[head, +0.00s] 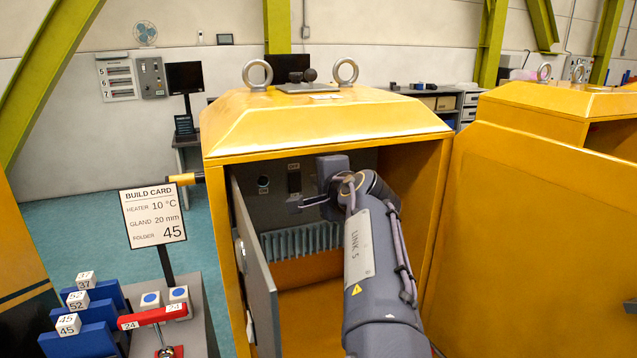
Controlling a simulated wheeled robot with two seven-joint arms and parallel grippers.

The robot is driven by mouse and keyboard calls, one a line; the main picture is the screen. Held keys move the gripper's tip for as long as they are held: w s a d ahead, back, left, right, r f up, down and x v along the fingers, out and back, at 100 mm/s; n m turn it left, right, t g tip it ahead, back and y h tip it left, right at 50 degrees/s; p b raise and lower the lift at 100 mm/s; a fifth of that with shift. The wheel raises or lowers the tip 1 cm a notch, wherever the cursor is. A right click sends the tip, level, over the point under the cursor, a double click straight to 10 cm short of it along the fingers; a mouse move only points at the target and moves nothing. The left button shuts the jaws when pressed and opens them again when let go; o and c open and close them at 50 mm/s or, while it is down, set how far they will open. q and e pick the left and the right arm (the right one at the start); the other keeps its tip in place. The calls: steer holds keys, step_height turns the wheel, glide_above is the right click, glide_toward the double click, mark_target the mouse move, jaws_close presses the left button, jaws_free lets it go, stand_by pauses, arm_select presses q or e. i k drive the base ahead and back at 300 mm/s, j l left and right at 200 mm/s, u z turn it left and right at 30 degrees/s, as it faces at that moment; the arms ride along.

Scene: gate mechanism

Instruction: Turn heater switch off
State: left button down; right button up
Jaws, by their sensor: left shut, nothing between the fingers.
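The yellow cabinet (325,121) stands open in the middle of the head view. On the grey panel inside it is a small dark switch (294,181), which looks like the heater switch; its on or off position is too small to tell. A round dark knob or socket (263,182) sits to its left. A finned grey heater (300,243) is below the panel. My left gripper (301,204) is inside the cabinet, shut and empty, its fingertips pointing left just below the switch. I cannot tell whether it touches anything. My right gripper is not in view.
A grey inner door (256,275) stands open at the cabinet's left side. The large yellow door (540,225) swings out to the right. A build card (153,214) and a stand with blue blocks (88,312) and a red lever (153,317) are at left.

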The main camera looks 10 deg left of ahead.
mark_target(293, 178)
steer(key=k+l, duration=0.1)
steer(key=l, duration=0.65)
steer(key=k+l, duration=0.1)
steer(key=l, duration=0.65)
